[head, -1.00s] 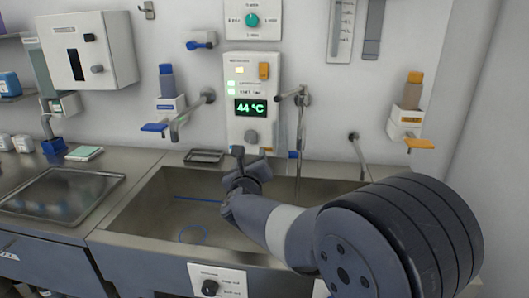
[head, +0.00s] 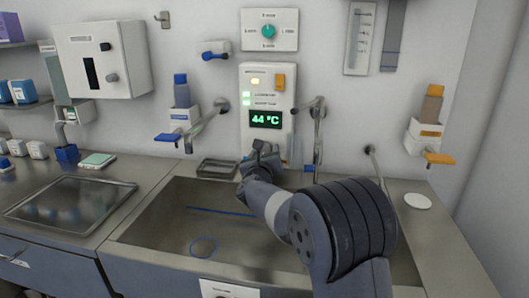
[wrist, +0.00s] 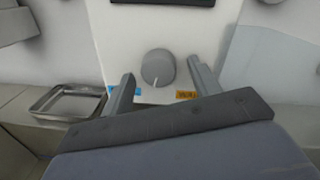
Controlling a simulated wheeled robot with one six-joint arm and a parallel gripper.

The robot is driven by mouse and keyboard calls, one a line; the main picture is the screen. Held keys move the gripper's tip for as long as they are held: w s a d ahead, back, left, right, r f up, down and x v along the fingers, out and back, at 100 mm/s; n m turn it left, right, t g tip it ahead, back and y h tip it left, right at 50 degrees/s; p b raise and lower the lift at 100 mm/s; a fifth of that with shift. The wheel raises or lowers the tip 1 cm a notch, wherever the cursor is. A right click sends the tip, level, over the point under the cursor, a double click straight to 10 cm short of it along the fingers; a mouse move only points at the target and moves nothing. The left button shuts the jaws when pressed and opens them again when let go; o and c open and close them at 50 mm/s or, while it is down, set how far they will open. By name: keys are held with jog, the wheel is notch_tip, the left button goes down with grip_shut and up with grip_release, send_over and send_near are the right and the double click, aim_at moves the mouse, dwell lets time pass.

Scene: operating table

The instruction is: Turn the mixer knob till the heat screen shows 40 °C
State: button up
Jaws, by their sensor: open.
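The mixer knob (wrist: 158,68) is a round grey dial with a light pointer mark at its lower edge. It sits low on the white wall panel (head: 285,100), between a blue label (wrist: 125,90) and an orange label (wrist: 186,95). In the head view my gripper hides it. The heat screen (head: 265,119) shows 44 °C in green. My gripper (wrist: 160,88) is open, with one finger on each side of the knob in the wrist picture. It also shows in the head view (head: 262,150), just below the screen. I cannot tell whether the fingers touch the knob.
The steel sink (head: 150,225) lies below the panel. A tap (head: 318,112) stands out close to its right, and a dispenser with a blue lever (head: 167,138) hangs to its left. A small metal tray (wrist: 68,102) sits on the sink's back ledge.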

jog(key=shift+w, duration=0.1)
jog(key=shift+c, duration=0.2)
jog(key=c, duration=0.9)
jog(key=shift+c, duration=0.2)
jog(key=n+p, duration=0.1)
jog(key=n, duration=0.4)
jog(key=shift+r+n+p, duration=0.2)
jog(key=shift+n+p, duration=0.1)
jog(key=shift+p, duration=0.1)
jog(key=n+p, duration=0.3)
jog(key=n, duration=0.2)
jog(key=shift+r+n+g, duration=0.1)
jog(key=shift+n+g, duration=0.2)
jog(key=shift+g, duration=0.1)
